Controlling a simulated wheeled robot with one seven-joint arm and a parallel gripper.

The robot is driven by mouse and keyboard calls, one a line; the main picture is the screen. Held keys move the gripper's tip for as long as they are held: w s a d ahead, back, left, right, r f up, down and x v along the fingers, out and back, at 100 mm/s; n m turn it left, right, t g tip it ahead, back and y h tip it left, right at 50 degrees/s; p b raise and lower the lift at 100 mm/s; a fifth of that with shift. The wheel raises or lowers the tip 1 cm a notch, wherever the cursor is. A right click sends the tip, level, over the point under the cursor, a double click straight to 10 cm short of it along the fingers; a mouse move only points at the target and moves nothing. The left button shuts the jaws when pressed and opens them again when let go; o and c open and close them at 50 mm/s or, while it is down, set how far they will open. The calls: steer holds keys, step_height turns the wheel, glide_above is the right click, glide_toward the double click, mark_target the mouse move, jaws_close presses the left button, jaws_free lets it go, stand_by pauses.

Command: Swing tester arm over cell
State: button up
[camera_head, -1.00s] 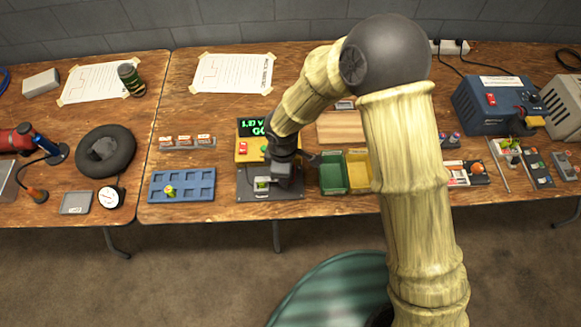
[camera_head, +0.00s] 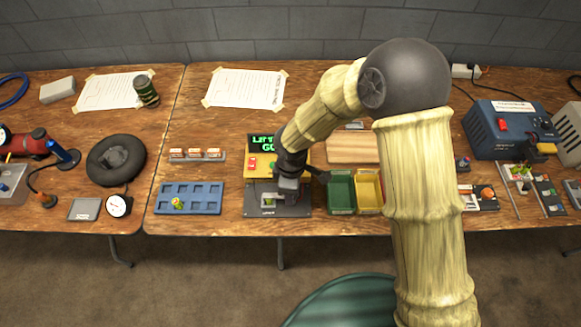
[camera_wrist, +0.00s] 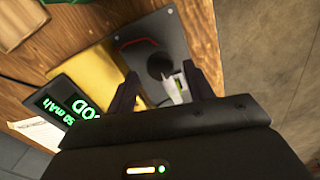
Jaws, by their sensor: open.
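The tester has a yellow body (camera_head: 262,163), a black display (camera_head: 263,143) with green text and a dark base plate (camera_head: 292,211) in front. It also shows in the wrist view, with the yellow body (camera_wrist: 92,72), display (camera_wrist: 72,104) and base plate (camera_wrist: 158,28). My gripper (camera_head: 288,190) is low over the base plate, fingers apart. In the wrist view my gripper (camera_wrist: 163,82) has a small pale grey piece with a green patch (camera_wrist: 176,88) between its fingers. I cannot tell whether this is the tester arm or the cell, nor whether the fingers touch it.
A blue slotted tray (camera_head: 190,198) holding one small yellow-green item stands left of the tester. A green bin (camera_head: 341,193) and a yellow bin (camera_head: 368,190) stand close on its right. A wooden board (camera_head: 352,148) lies behind the bins. The table's front edge is near.

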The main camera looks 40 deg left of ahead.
step_height(320, 180, up, 17)
steer(key=shift+f, duration=0.15)
stand_by(0.6)
steer(key=w+d+r+m+p, duration=0.1)
steer(key=w+d+m, duration=0.25)
steer(key=d, duration=0.35)
steer(key=w+d+r+m+t+p, duration=0.1)
steer(key=w+d+m, duration=0.25)
steer(key=d, duration=0.45)
steer(key=w+d+r+m+p, duration=0.1)
steer(key=w+d+m, duration=0.2)
steer(key=d+m, duration=0.3)
steer(key=s+d+r+m, duration=0.1)
steer(key=d+m, duration=0.4)
steer(key=d, duration=0.4)
steer(key=s+d+r+m+t+p, duration=0.1)
steer(key=d+m, duration=0.4)
steer(key=d, duration=0.5)
steer(key=shift+s+t, duration=0.3)
steer(key=shift+s, duration=0.3)
